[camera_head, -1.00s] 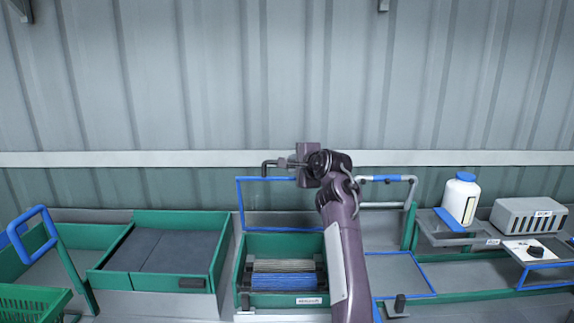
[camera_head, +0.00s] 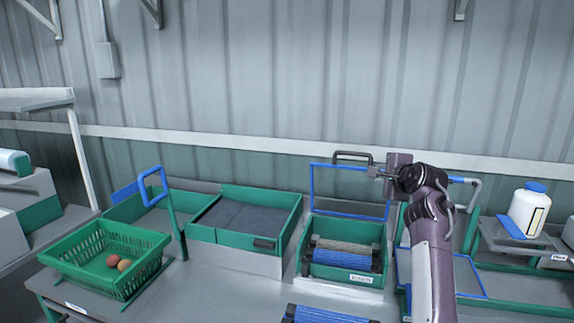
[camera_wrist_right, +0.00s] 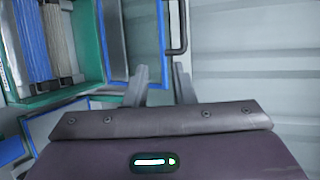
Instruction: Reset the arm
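My right arm comes up from the bottom right in the head view. Its right gripper (camera_head: 372,171) points left in front of the wall, beside the dark handle (camera_head: 350,154) of a blue-framed panel (camera_head: 390,190). My left gripper is in neither view.
A green bin with blue and beige rollers (camera_head: 312,268) sits below the panel. To its left are a grey-lined green tray (camera_head: 290,232) and a green basket (camera_head: 75,262) with brownish-red round items (camera_head: 119,262). A white bottle (camera_head: 527,213) stands at right. Wall behind.

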